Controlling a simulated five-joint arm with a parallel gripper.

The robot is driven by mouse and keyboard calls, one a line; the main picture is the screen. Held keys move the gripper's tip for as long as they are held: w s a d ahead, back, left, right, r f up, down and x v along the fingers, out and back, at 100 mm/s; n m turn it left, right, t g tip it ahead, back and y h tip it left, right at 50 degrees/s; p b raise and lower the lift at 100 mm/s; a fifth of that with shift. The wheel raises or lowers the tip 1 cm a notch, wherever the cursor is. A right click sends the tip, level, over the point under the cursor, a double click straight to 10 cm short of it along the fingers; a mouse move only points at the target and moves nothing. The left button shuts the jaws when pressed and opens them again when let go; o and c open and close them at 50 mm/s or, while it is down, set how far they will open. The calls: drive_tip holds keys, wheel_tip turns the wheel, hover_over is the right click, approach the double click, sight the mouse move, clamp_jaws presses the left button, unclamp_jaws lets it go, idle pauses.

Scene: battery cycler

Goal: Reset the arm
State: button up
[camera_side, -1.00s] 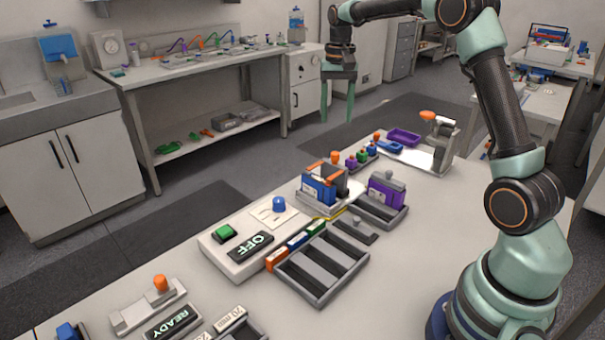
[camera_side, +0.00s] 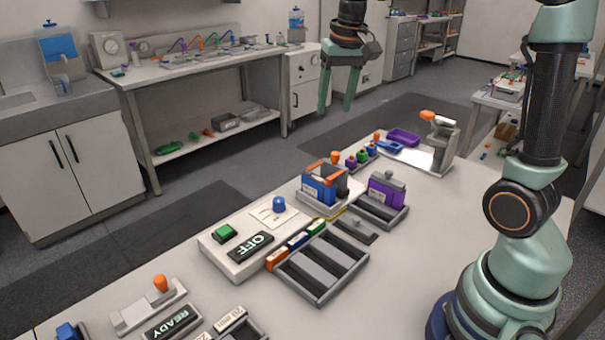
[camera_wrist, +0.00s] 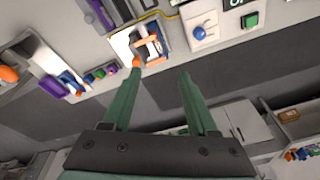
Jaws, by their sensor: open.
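My gripper (camera_side: 337,108) is open and empty, raised high above and beyond the bench in the side view. In the wrist view its two green fingers (camera_wrist: 157,80) stand wide apart with nothing between them. The bench (camera_side: 400,275) lies below with the cycler box (camera_side: 222,257), whose display (camera_side: 251,246) reads OFF. A blue battery (camera_side: 318,188) sits in the grey holder with orange clips. It also shows in the wrist view (camera_wrist: 153,48). A purple battery (camera_side: 385,192) stands in a grey tray to its right.
An empty slotted tray (camera_side: 322,268) lies at the bench middle. A lever fixture (camera_side: 440,145) and a purple dish (camera_side: 403,136) stand at the far end. A READY display (camera_side: 172,324) is at the near left. Open floor lies under my gripper.

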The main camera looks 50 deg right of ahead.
drive_tip(key=s+a+f+n+t, duration=0.3)
drive_tip(key=s+a+n, duration=0.2)
drive_tip(key=s+a, duration=0.4)
drive_tip(key=s, duration=0.3)
drive_tip(key=shift+s+n, duration=0.25)
drive_tip(key=shift+n, duration=0.05)
idle(0.8)
